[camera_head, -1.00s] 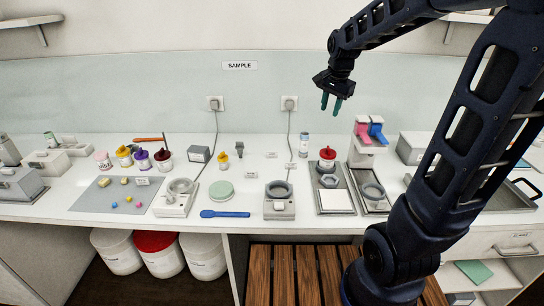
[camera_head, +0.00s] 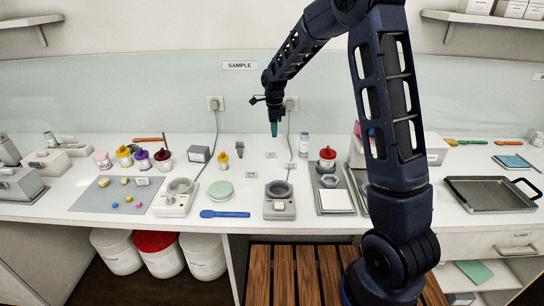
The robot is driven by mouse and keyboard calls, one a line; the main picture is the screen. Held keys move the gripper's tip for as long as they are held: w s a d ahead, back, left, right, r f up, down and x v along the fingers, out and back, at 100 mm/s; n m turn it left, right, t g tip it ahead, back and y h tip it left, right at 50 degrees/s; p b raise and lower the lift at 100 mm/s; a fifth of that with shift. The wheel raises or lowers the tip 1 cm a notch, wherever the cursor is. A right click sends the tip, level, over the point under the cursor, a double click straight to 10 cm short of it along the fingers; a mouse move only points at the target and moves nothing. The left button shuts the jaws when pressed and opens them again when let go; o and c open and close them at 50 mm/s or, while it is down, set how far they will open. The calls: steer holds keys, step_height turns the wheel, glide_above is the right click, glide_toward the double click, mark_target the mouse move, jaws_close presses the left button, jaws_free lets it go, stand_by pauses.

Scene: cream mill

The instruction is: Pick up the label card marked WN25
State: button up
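Several small white label cards lie on the white counter. One card (camera_head: 271,155) is below my gripper in the picture. Another card (camera_head: 290,166) is to its right, by the cable, and a third card (camera_head: 252,174) is nearer the front left. Their print is too small to read, so I cannot tell which is WN25. My gripper (camera_head: 274,130) points down above the back of the counter, apart from the cards. Its teal fingers overlap from this side, so their opening is hidden. I see nothing held in it.
A white bottle (camera_head: 304,145) is to the right, with a red-topped jar (camera_head: 327,157) beyond. Power cables run from wall sockets to the counter.

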steer(key=f, duration=0.1)
glide_above(272, 157)
steer(key=w, duration=0.1)
step_height(272, 157, down, 5)
steer(key=shift+d+f, duration=0.1)
steer(key=shift+s+f, duration=0.15)
steer(key=shift+f, duration=1.2)
steer(key=shift+s+f, duration=0.15)
steer(key=shift+f, duration=1.15)
jaws_close()
